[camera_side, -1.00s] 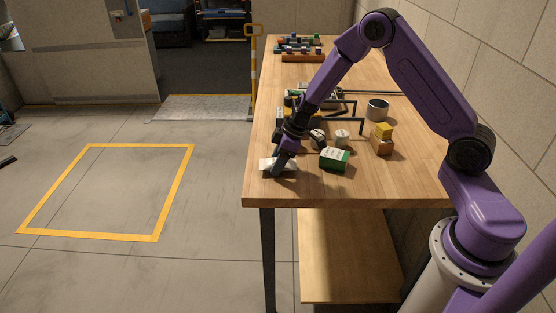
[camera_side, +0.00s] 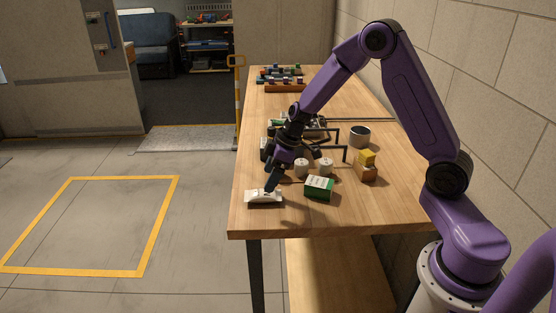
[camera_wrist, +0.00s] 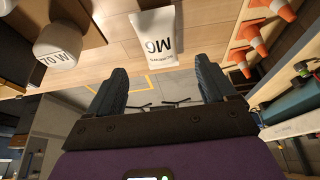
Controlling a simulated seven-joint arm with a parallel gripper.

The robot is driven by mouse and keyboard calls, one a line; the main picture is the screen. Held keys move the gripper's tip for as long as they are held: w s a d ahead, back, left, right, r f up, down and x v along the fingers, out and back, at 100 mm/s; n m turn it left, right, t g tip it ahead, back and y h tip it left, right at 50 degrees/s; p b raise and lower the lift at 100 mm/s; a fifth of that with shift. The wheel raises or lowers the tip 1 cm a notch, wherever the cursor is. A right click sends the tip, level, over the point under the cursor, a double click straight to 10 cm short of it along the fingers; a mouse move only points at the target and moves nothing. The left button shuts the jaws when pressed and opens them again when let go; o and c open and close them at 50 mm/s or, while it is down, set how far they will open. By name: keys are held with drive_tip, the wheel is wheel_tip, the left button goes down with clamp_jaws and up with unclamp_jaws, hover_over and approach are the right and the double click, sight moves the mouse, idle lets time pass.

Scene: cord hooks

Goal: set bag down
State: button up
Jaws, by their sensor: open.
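The small white bag (camera_side: 264,198) lies on the wooden table near its front left corner in the side view. In the wrist view the bag (camera_wrist: 156,38) shows dark lettering that reads like "M6", upside down. My gripper (camera_side: 271,187) is just above and behind the bag, pointing down. In the wrist view its two fingers (camera_wrist: 160,76) are spread apart with nothing between them, and the bag lies beyond their tips. Whether a fingertip still touches the bag cannot be told from the side view.
A green and white box (camera_side: 318,187) stands right of the bag, with two white containers (camera_side: 302,168) behind it. Dark hooks (camera_side: 334,152), a grey can (camera_side: 360,137) and a yellow block on a brown one (camera_side: 367,166) are farther back. The table's front right is clear.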

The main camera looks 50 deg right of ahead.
drive_tip(key=shift+v, duration=2.8)
drive_tip(key=s+a+r+n+g, duration=0.1)
drive_tip(key=s+a+r, duration=0.1)
drive_tip(key=s+a, duration=0.45)
drive_tip(key=s+a+r+n+g, duration=0.15)
drive_tip(key=s+a, duration=0.25)
drive_tip(key=s, duration=0.5)
drive_tip(key=s+d+r+h, duration=0.1)
drive_tip(key=s, duration=0.8)
drive_tip(key=s+d+r+n+h, duration=0.1)
drive_tip(key=s, duration=0.8)
drive_tip(key=shift+d+r+h, duration=0.3)
drive_tip(key=shift+d+h, duration=0.05)
drive_tip(key=shift+h, duration=0.05)
drive_tip(key=shift+g, duration=0.25)
